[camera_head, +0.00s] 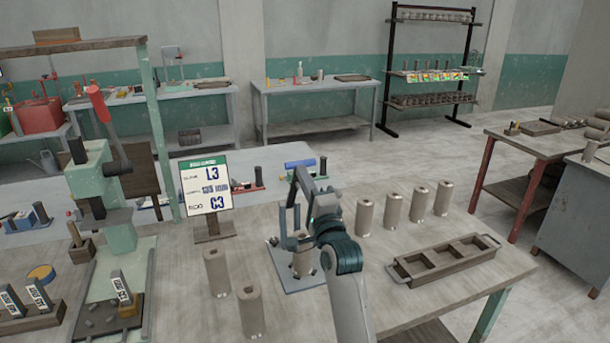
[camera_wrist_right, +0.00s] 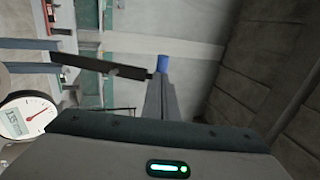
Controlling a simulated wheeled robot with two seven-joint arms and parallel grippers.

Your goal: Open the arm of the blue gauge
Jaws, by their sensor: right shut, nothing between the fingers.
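The blue gauge stands on the front table, with its blue frame (camera_head: 284,228) rising from a pale base plate (camera_head: 290,283). My right gripper (camera_head: 300,188) is shut and empty above the gauge. Its closed fingers show in the wrist view (camera_wrist_right: 161,98), with a small blue cylindrical thing (camera_wrist_right: 162,63) by their tips and a dark bar (camera_wrist_right: 110,69) to their left. I cannot tell whether they touch. A white round dial (camera_wrist_right: 28,117) shows at lower left. My left gripper is not in view.
Several clay cylinders (camera_head: 393,212) stand right of the gauge, and two more (camera_head: 250,312) stand in front of it. A compartment tray (camera_head: 403,270) lies at right. A sign (camera_head: 205,187) and a green press (camera_head: 113,215) stand left. The table is clear between gauge and tray.

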